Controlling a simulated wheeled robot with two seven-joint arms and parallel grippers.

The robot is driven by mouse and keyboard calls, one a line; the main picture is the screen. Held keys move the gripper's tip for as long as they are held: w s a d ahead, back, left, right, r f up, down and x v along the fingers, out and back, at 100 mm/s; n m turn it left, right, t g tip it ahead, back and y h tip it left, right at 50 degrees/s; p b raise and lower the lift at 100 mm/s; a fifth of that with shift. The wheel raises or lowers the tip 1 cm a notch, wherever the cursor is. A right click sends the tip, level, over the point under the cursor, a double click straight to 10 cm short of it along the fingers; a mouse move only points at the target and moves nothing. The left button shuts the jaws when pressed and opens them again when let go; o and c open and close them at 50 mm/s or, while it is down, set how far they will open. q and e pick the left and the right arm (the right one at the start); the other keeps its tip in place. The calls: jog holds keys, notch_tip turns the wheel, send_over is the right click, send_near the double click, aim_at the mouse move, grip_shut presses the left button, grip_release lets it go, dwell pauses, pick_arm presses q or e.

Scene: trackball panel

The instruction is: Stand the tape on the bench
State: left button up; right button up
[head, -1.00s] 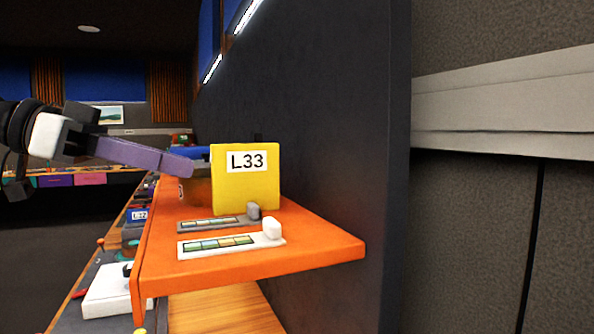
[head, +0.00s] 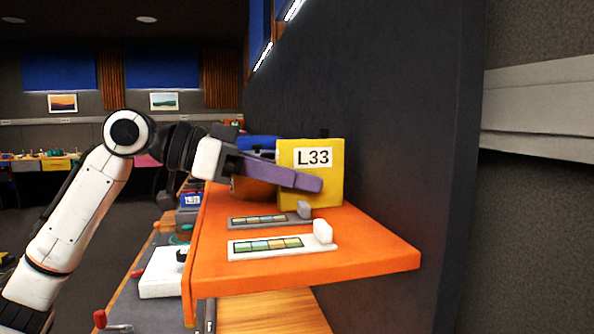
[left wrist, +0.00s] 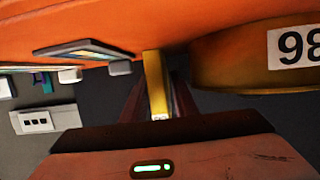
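The yellow tape (head: 325,183), labelled L33, stands upright on the orange shelf (head: 365,255) against the dark wall. My left gripper (head: 308,182) reaches in from the left. One purple finger lies across the front of the tape; the other is hidden behind it. In the left wrist view the tape (left wrist: 156,82) shows edge-on between the two dark fingers, with a narrow gap on one side, so the gripper looks open around it. My right gripper is not in view.
A grey slider panel (head: 262,220) and a white slider panel (head: 262,246) lie in front of the tape. The wooden bench (head: 270,312) is below the shelf.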

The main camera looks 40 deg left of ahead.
pick_arm(q)
grip_shut()
